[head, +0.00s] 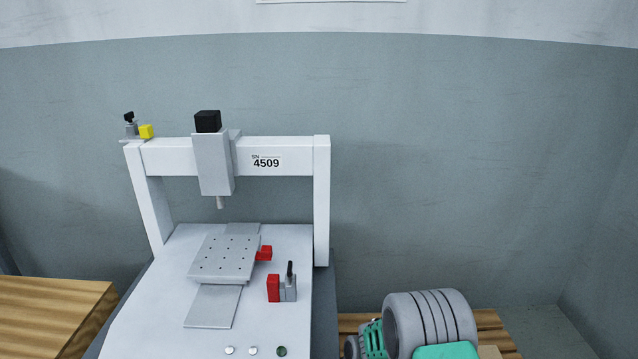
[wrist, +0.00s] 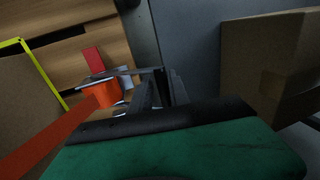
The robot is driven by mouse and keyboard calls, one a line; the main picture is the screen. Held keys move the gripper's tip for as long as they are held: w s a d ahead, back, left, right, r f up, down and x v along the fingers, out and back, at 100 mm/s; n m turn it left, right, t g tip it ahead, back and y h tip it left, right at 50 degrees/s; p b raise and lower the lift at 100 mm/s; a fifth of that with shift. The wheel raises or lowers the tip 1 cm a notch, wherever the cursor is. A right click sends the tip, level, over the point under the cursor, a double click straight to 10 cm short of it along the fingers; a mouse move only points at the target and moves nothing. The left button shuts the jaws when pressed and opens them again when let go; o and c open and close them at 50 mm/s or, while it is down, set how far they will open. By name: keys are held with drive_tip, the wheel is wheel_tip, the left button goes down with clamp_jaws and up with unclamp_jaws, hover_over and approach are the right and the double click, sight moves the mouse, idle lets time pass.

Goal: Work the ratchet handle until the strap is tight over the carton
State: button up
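In the wrist view an orange strap (wrist: 40,140) runs from the lower left up to an orange part (wrist: 106,93) beside grey metal pieces, which look like the ratchet. A red strip (wrist: 93,60) lies just beyond it. The strap passes by a brown carton (wrist: 25,105) at the left; whether it lies tight cannot be told. My gripper (wrist: 165,82) shows dark fingers right of the ratchet, seen nearly end on. Their gap and any contact with the handle are unclear. In the head view the gripper, strap and carton are out of sight.
A second carton (wrist: 262,65) stands at the right of the wrist view. Wooden boards (wrist: 70,55) lie under the ratchet area. In the head view a white gantry machine (head: 185,310) stands mid-left, with a wooden surface (head: 50,315) at its left.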

drive_tip(key=r, duration=0.1)
drive_tip(key=d+r+p, duration=0.1)
drive_tip(key=d, duration=0.1)
drive_tip(key=shift+w+r+h+p, duration=0.3)
drive_tip(key=shift+r, duration=0.1)
drive_tip(key=shift+w+d+r+h+p, duration=0.15)
drive_tip(key=shift+d+r+p, duration=0.2)
drive_tip(key=shift+d, duration=0.25)
drive_tip(key=shift+s+d+r+h+p, duration=0.15)
drive_tip(key=shift+d+r+p, duration=0.2)
drive_tip(key=shift+d, duration=0.2)
drive_tip(key=shift+w, duration=0.2)
drive_tip(key=shift+s+d+r+h+p, duration=0.15)
drive_tip(key=shift+d+r+p, duration=0.1)
drive_tip(key=shift+d, duration=0.4)
drive_tip(key=shift+d+r+h+p, duration=0.15)
drive_tip(key=shift+d+r+p, duration=0.1)
drive_tip(key=shift+d, duration=0.35)
